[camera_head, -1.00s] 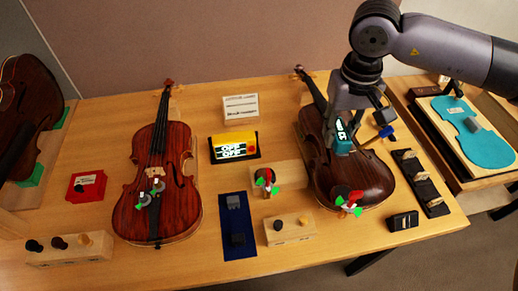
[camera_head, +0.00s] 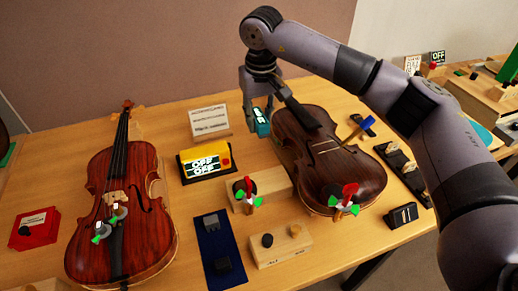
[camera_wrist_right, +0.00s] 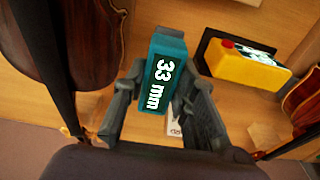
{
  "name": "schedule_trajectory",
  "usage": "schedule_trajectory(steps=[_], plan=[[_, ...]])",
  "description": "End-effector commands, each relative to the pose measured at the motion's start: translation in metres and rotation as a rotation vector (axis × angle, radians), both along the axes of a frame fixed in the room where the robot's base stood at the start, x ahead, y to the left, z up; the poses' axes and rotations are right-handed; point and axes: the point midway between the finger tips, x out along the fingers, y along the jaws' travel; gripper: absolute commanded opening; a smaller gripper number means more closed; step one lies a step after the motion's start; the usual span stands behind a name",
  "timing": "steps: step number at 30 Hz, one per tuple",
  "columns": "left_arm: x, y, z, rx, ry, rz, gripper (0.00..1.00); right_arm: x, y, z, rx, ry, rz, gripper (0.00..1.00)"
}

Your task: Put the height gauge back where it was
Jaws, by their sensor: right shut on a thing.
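The height gauge (camera_head: 262,122) is a teal block; in the right wrist view (camera_wrist_right: 162,60) its display reads 33 mm. My right gripper (camera_head: 258,104) is shut on it, with one finger on each side, which also shows in the right wrist view (camera_wrist_right: 160,85). It holds the gauge just left of the right-hand violin's upper part (camera_head: 325,150), right of the yellow meter (camera_head: 205,152). I cannot tell whether the gauge touches the bench. The gripper hides part of the gauge and of that violin's neck. My left gripper is not in view.
A white card (camera_head: 209,121) stands behind the yellow meter. A wooden block (camera_head: 270,187) and a blue mat (camera_head: 222,240) with dark blocks lie in front. Another violin (camera_head: 140,215) lies at the left. Bare bench shows between the meter and the right-hand violin.

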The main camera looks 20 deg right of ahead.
Motion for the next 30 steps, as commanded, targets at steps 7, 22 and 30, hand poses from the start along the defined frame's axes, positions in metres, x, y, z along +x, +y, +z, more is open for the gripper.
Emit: schedule_trajectory(steps=[7,22,30], plan=[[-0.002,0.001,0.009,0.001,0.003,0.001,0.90,-0.001,0.000,-0.056,-0.001,0.003,0.000,0.00],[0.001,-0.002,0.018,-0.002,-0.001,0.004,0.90,-0.001,0.000,-0.110,0.000,0.002,-0.001,0.00],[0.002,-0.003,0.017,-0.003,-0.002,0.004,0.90,0.000,0.000,-0.113,0.000,-0.001,0.000,0.00]])
